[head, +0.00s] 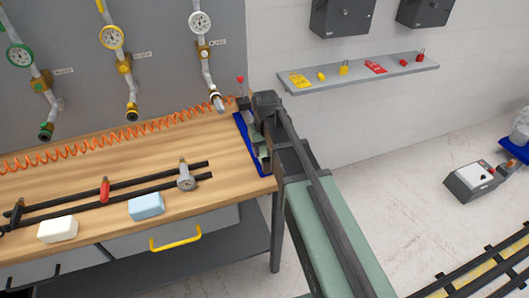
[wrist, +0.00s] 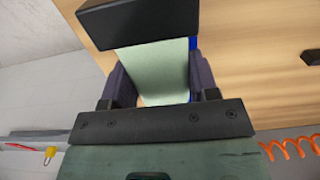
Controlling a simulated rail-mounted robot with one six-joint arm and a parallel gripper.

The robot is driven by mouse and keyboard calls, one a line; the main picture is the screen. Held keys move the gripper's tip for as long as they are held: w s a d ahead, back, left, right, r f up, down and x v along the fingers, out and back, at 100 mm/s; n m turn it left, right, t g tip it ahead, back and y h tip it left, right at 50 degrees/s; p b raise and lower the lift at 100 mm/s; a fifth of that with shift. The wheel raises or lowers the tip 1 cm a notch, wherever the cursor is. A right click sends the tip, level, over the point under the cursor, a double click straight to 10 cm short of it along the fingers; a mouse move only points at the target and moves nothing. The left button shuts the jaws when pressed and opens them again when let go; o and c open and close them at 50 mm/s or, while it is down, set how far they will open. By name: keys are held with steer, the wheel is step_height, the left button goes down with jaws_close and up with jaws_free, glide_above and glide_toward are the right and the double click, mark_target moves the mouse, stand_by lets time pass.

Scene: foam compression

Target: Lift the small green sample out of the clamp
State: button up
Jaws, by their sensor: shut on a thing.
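My gripper (wrist: 156,68) shows in the wrist view, its two dark purple fingers shut on the left and right sides of the pale green sample (wrist: 157,64). The sample spans the gap between them. Its far end meets a black block (wrist: 135,18), which looks like part of the clamp; I cannot tell whether they touch. The sample's near end is hidden behind my dark crossbar. In the head view, my gripper (head: 262,135) is at the right end of the workbench, beside a blue piece (head: 243,137). My arm hides most of the clamp there.
The workbench (head: 110,165) carries a white block (head: 58,229), a pale blue block (head: 146,206), dark rails (head: 150,178) and an orange coiled hose (head: 90,144). Gauged pipes stand behind. A wall shelf (head: 360,72) is to the right.

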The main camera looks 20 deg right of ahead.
steer(key=shift+w, duration=0.1)
steer(key=shift+c, duration=0.4)
steer(key=shift+w+r, duration=0.2)
steer(key=shift+w, duration=0.3)
step_height(320, 180, up, 9)
steer(key=p, duration=0.9)
steer(key=shift+r+p, duration=0.1)
steer(key=shift+p, duration=0.2)
steer(key=shift+a, duration=0.1)
